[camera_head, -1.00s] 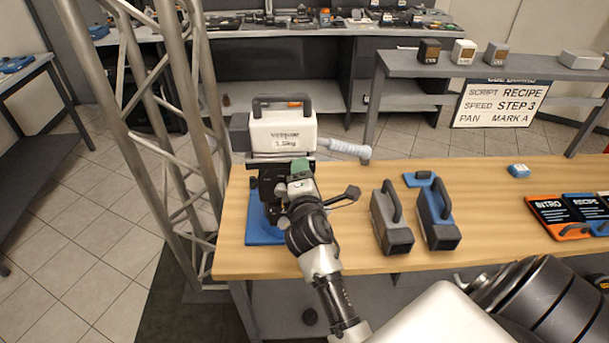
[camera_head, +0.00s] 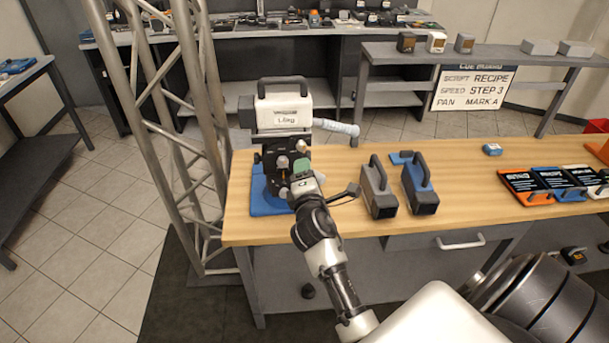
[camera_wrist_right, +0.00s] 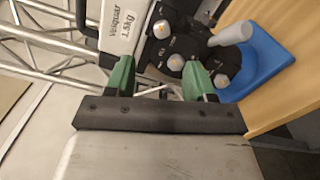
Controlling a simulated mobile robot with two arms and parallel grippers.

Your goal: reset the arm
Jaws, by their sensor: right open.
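A white box with a dark carry handle, labelled 1.5kg (camera_head: 283,114), sits on top of a black mount with several pale-tipped knobs (camera_head: 270,158). The mount stands on a blue base (camera_head: 262,203) at the table's left end. A pale grey bar (camera_head: 337,127) sticks out to the right. My right gripper (camera_head: 303,166) is in front of the mount's knobs. In the right wrist view, its green fingers (camera_wrist_right: 160,80) are apart with nothing held between them, and the knobs lie just beyond the tips. My left gripper is not in view.
Two handled blocks, grey (camera_head: 378,195) and blue-grey (camera_head: 420,192), stand right of my arm on the wooden table (camera_head: 470,165). Labelled cards (camera_head: 525,188) lie farther right. A metal truss (camera_head: 195,130) rises close to the left. A shelf (camera_head: 480,58) stands behind.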

